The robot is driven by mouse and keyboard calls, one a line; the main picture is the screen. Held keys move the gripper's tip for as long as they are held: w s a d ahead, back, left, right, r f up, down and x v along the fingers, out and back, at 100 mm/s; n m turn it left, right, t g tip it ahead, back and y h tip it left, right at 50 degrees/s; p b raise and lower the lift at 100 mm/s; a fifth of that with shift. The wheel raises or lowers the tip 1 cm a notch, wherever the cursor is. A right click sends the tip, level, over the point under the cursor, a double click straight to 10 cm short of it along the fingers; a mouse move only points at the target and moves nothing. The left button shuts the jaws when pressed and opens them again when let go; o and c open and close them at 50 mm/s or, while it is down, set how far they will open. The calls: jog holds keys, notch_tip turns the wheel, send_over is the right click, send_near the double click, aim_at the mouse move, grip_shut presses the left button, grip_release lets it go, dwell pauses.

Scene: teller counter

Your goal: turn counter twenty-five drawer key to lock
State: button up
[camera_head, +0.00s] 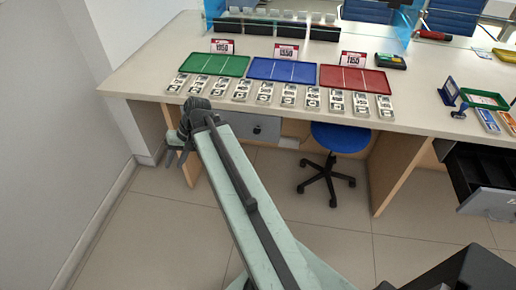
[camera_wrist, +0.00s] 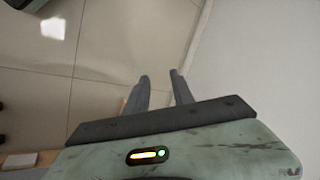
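A grey drawer (camera_head: 252,127) is closed under the counter, left of the blue stool. A small dark spot on its front may be a lock or key, too small to tell. Another drawer (camera_head: 490,190) stands pulled out at the right, with a dark inside. I cannot read which is counter twenty-five. My gripper (camera_head: 176,156) is at the counter's left front, left of the closed drawer and apart from it. In the wrist view, its two fingers (camera_wrist: 160,76) are apart with nothing between them, above the floor beside the wall. No key is clear in either view.
The counter (camera_head: 140,80) holds a green tray (camera_head: 217,65), a blue tray (camera_head: 284,70), a red tray (camera_head: 355,79) and several small cards along its front. A blue stool (camera_head: 340,137) stands below. A wall (camera_head: 50,130) is close at left.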

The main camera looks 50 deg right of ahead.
jog(key=d+f+m+t+y+b, duration=0.1)
jog(key=d+f+m+t+b, duration=0.25)
jog(key=d+f+b, duration=0.6)
jog(key=m+t+h+b, duration=0.3)
jog(key=m+t+b, duration=0.65)
jog(key=b, duration=0.65)
send_near(257, 130)
jog(key=w+f+n+t, duration=0.2)
jog(key=w, duration=0.2)
jog(key=w+a, duration=0.1)
jog(key=w, duration=0.2)
jog(key=w+a, duration=0.1)
jog(key=w, duration=0.1)
jog(key=shift+w+a, duration=0.15)
jog(key=shift+w, duration=0.1)
jog(key=shift+p, duration=0.3)
grip_shut()
